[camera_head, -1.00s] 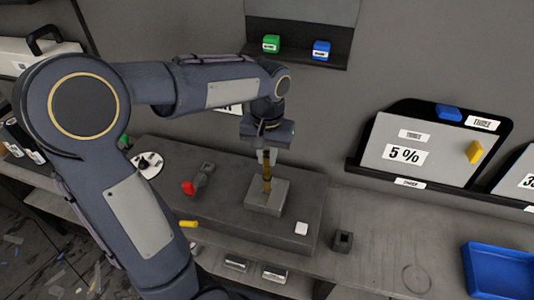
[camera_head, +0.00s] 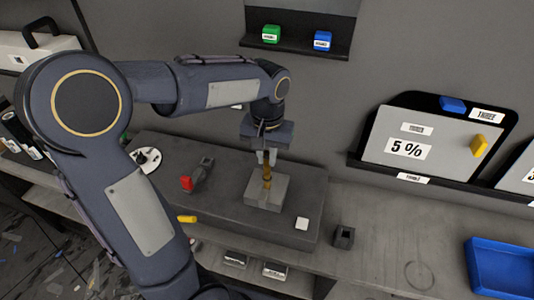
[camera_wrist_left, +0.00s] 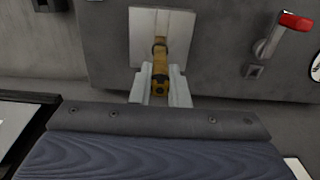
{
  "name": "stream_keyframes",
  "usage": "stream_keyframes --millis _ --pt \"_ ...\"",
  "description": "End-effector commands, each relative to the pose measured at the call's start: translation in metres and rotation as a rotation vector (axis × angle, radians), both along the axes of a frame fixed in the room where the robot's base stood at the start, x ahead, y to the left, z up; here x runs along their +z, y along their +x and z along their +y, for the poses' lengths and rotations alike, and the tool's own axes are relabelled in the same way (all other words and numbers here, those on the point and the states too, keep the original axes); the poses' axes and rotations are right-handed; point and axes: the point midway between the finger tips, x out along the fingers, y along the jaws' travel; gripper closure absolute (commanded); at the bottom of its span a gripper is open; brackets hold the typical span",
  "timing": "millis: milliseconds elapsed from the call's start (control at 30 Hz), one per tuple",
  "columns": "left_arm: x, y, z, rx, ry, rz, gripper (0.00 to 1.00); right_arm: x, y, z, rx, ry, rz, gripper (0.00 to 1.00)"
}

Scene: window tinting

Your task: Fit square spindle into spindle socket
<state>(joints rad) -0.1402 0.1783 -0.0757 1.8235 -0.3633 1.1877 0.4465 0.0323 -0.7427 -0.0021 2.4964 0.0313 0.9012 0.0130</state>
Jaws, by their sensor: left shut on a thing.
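The spindle (camera_head: 267,172) is a brass-coloured upright bar over the grey socket block (camera_head: 267,196) on the dark bench slab. My left gripper (camera_head: 266,157) is shut on the spindle's upper part, directly above the block. In the left wrist view the gripper's pale fingers (camera_wrist_left: 161,88) hold the spindle (camera_wrist_left: 160,62), whose far end meets the middle of the light grey block (camera_wrist_left: 147,22). I cannot tell how deep the lower end sits, because the socket opening is hidden. My right gripper is not in view.
A red-handled part (camera_head: 188,184) stands left of the block, and a yellow piece (camera_head: 187,219) lies at the slab's front.

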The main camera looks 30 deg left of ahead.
Motion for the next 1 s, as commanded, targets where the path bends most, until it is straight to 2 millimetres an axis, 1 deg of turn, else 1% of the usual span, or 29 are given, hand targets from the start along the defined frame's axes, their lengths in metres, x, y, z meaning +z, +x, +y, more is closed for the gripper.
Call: stream_keyframes --millis 767,800,967,1000 --pt "-0.021 0.000 0.000 0.000 0.000 0.000 1.00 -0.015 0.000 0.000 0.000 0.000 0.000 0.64" --pt "-0.019 0.000 0.000 0.000 0.000 0.000 0.81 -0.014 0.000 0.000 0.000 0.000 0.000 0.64" --pt "-0.019 0.000 0.000 0.000 0.000 0.000 0.60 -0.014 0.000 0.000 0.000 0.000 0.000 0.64" --pt "-0.019 0.000 0.000 0.000 0.000 0.000 0.60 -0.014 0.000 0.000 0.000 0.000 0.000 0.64"
